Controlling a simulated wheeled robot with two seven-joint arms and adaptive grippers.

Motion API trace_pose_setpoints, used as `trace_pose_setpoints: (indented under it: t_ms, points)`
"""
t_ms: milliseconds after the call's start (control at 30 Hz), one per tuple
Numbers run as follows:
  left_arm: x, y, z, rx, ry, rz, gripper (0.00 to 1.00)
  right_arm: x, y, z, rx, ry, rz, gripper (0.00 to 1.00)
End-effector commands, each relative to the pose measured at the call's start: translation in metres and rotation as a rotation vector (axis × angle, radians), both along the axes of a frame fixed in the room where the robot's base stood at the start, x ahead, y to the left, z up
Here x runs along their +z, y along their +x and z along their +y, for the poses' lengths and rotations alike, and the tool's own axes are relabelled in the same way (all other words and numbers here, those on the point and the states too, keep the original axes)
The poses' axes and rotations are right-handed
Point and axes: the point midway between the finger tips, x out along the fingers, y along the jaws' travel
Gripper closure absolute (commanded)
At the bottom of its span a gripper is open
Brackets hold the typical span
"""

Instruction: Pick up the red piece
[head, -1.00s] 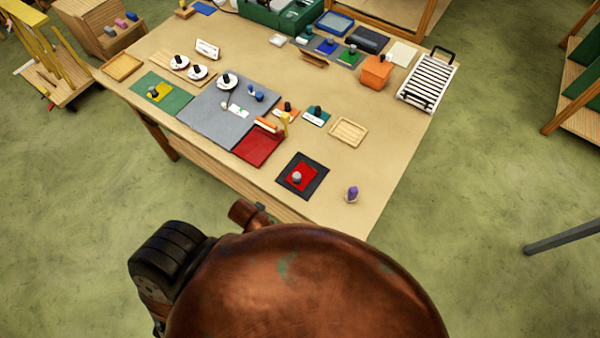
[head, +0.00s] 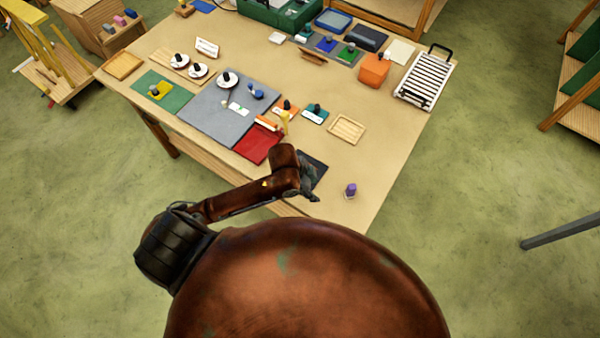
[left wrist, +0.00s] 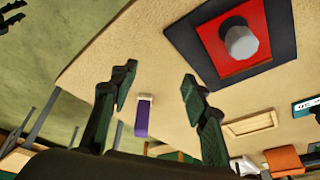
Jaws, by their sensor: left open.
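The red piece is a flat red square (left wrist: 216,48) with a grey knob (left wrist: 241,42), lying on a dark square mat at the upper right of the left wrist view. In the head view my left arm hides the red piece, and only part of the dark mat (head: 316,168) shows. My left gripper (head: 309,190) is over the table's near edge, beside the mat. In the left wrist view its two fingers (left wrist: 159,80) are spread and empty, with the red piece outside them to the upper right. My right gripper does not show clearly in either view.
A purple-topped knob (head: 351,190) stands right of the mat. A dark red square (head: 257,145), a yellow upright peg (head: 284,120) and a wooden tray (head: 347,129) lie beyond. Dark shapes (left wrist: 12,15) at the wrist view's corner are unclear. The table's right front is mostly clear.

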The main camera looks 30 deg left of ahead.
Motion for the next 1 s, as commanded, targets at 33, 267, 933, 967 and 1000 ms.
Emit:
trace_pose_setpoints:
  t_ms: [33, 267, 933, 967, 1000]
  points:
    - [0.008, 0.011, 0.002, -0.090, 0.049, 0.002, 0.57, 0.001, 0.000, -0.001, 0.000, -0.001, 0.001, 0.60]
    - [0.029, 0.028, 0.037, -0.363, 0.229, 0.097, 0.57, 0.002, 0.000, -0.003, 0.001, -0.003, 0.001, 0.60]
    - [0.013, 0.034, 0.083, -0.447, 0.331, 0.189, 0.57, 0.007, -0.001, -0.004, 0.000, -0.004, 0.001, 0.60]
    - [0.009, 0.034, 0.083, -0.446, 0.331, 0.191, 0.57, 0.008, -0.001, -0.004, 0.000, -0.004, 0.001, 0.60]
    - [0.003, 0.034, 0.084, -0.445, 0.329, 0.191, 0.57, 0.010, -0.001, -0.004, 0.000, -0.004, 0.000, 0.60]
